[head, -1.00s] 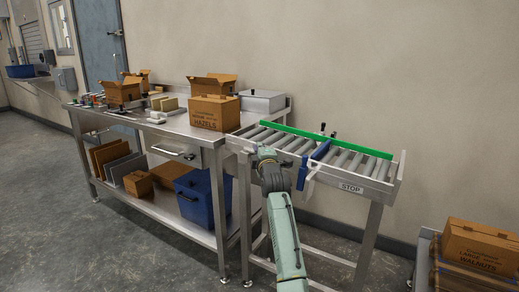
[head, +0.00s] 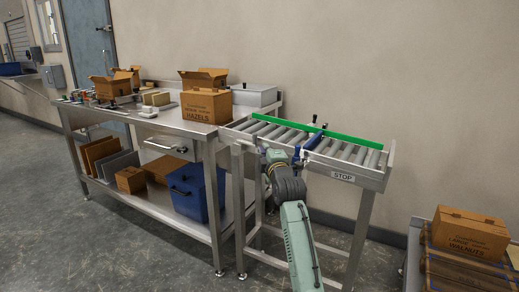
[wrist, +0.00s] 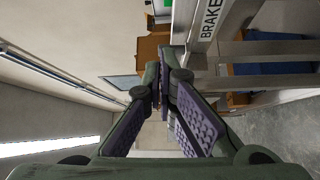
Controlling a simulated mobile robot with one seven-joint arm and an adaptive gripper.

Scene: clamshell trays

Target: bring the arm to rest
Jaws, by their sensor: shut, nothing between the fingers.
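My gripper (wrist: 163,92) shows in the wrist view with its two purple-padded fingers closed together at the tips and nothing between them. In the head view my arm reaches up from the bottom, bent at a dark joint in front of the roller conveyor (head: 372,178). My gripper's fingers are hidden in the head view. The wrist view is turned on its side and shows a metal rail marked "BRAKE" (wrist: 208,22) to the right of the fingers, apart from them.
A WALNUTS carton (head: 470,233) stands at the lower right. Grey floor is open at left.

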